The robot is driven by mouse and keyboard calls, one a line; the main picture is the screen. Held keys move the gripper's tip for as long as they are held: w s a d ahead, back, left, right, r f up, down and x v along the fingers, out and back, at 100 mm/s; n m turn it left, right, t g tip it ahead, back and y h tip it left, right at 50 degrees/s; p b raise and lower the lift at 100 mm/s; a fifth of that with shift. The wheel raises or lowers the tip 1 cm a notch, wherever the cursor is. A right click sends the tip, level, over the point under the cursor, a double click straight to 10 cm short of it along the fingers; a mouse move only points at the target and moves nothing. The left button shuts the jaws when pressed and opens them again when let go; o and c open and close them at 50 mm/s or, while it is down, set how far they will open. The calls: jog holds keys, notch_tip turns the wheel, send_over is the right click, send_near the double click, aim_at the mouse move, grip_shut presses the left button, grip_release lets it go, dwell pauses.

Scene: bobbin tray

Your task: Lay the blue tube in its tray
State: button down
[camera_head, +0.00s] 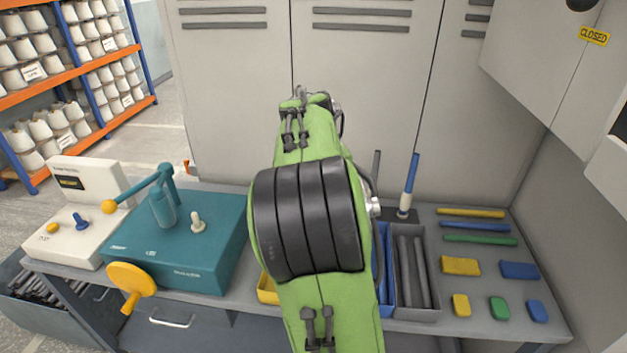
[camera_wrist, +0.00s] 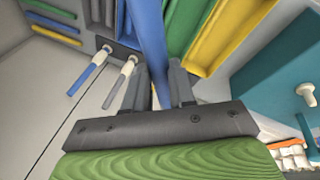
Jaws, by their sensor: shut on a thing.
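The blue tube (camera_wrist: 153,45) is held between the two dark fingers of my gripper (camera_wrist: 160,78) in the wrist view. Its far part runs out of the top of that view, across the border between the blue tray (camera_wrist: 122,22) and the green tray (camera_wrist: 184,25). I cannot tell its height over the trays. The blue tray also shows in the head view (camera_head: 388,290), partly behind my arm. In the head view my arm hides the gripper and the held tube.
A yellow tray (camera_wrist: 228,42) and a grey tray (camera_head: 402,312) flank the others. A stand (camera_head: 403,215) holding upright sticks is behind. Several flat coloured pieces lie on the right of the bench. A teal machine (camera_head: 175,240) stands at left, tall lockers (camera_head: 365,120) behind.

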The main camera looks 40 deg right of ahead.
jog(key=s+d+f+m+g+b, duration=0.1)
jog(key=d+f+b, duration=0.3)
jog(key=f, duration=0.6)
jog(key=s+d+f+m+g+b, duration=0.1)
jog(key=d+f+m+b, duration=0.3)
jog(key=f, duration=0.6)
jog(key=shift+s+d+f+g+h+b, duration=0.15)
jog(key=shift+s+d+g+h+b, duration=0.15)
jog(key=shift+s+d+b, duration=0.4)
jog(key=shift+s+a, duration=0.1)
jog(key=c, duration=0.9)
grip_release()
jog(key=shift+o, duration=0.2)
jog(key=p+v, duration=1.5)
jog(key=v, duration=0.9)
jog(key=shift+s, duration=0.1)
